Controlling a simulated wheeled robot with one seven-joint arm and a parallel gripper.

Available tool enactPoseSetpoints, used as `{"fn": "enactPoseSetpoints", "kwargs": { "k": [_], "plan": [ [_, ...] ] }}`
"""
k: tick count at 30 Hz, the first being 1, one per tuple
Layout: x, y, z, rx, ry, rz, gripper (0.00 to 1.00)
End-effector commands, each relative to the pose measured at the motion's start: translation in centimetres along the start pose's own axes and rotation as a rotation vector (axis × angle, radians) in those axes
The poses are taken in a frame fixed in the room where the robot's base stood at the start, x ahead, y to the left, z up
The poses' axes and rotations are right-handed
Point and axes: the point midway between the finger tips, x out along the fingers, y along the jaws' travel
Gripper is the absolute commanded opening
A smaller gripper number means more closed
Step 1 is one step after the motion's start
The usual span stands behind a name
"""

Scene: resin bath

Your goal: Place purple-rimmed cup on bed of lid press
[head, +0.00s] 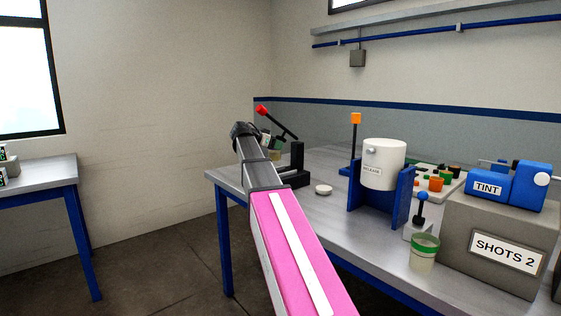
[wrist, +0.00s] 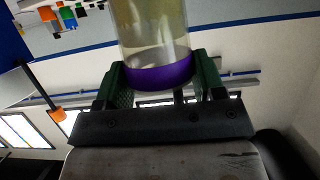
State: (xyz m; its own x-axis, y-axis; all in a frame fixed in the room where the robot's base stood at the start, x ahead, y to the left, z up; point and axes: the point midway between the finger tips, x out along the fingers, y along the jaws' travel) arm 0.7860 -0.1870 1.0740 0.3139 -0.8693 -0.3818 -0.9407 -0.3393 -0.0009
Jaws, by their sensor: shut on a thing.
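My gripper (wrist: 158,84) is shut on the purple-rimmed cup (wrist: 158,77), with green pads on either side of its rim. The wrist view appears upside down; the clear cup holds pale yellowish liquid and its far end is out of frame. In the head view my gripper (head: 268,141) is at the far left end of the bench, beside the lid press (head: 297,160), a black stand with a red-knobbed lever. The cup is small and mostly hidden there. My arm covers part of the press, and I cannot tell whether the cup touches its bed.
The bench (head: 335,205) also carries a white disc (head: 323,189), a white RELEASE drum (head: 384,165) in a blue stand, a green-rimmed cup (head: 424,252) and a grey SHOTS 2 box (head: 505,235). Another table (head: 40,172) stands at left.

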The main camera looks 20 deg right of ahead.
Motion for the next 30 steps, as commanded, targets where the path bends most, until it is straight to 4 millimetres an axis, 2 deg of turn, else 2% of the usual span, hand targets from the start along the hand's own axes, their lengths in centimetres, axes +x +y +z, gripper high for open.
{"fn": "enactPoseSetpoints", "kwargs": {
  "k": [3,9,14,24,30],
  "plan": [
    [2.8,-0.7,0.4,0.0,-0.001,0.001,0.4],
    [5.5,-1.3,0.9,-0.001,-0.001,0.0,0.4],
    [6.1,-1.3,1.2,-0.001,-0.001,-0.001,0.4],
    [7.5,-1.3,4.8,-0.002,-0.001,-0.002,0.4],
    [7.5,-1.3,4.7,-0.001,-0.001,-0.002,0.4]
  ]
}}
